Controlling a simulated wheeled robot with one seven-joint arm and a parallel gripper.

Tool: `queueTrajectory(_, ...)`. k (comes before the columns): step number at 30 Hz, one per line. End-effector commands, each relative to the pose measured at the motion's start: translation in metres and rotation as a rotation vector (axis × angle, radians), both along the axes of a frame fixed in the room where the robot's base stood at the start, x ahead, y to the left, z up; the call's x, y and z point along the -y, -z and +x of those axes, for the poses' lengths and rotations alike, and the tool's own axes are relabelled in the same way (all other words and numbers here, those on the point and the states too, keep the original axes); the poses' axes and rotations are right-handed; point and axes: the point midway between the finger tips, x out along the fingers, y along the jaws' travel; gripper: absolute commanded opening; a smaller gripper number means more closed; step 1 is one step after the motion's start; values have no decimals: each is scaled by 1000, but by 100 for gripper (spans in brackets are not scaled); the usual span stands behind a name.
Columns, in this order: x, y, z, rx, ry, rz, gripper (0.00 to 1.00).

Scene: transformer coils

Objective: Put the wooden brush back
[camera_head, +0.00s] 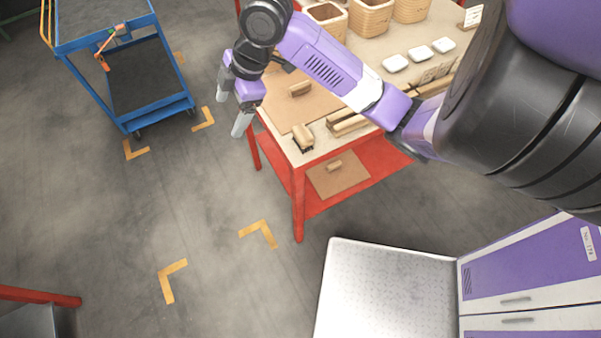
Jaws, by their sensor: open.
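A small wooden brush (303,134) with what look like dark bristles lies at the near left corner of the worktable (311,158). My gripper (232,108) is open and empty. It hangs past the table's left edge, left of the brush and apart from it, with its fingers pointing down. A wooden block-like piece (300,88) lies on a brown board (284,105) on the table. A similar small piece (334,166) lies on another brown board (350,182) on the red lower shelf. Both are too small to identify surely.
Wooden-looking round containers (370,18) and several white dishes (396,63) stand farther back on the table. A long wooden tray (350,124) lies right of the brush. A blue cart (165,110) stands at upper left. The floor (150,220) with orange corner marks is clear.

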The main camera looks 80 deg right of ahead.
Motion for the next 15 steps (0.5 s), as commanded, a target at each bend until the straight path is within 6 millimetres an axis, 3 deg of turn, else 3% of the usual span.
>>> queueTrajectory(1, -33, -11, 36, 110, 2, 55, 81)
queueTrajectory(3, -67, -30, 76, 250, 28, 125, 81)
queueTrajectory(6, -113, -56, 117, 422, 81, 241, 81)
queueTrajectory(10, -163, -83, 148, 597, 177, 403, 81)
queueTrajectory(15, -214, -97, 155, 740, 337, 600, 81)
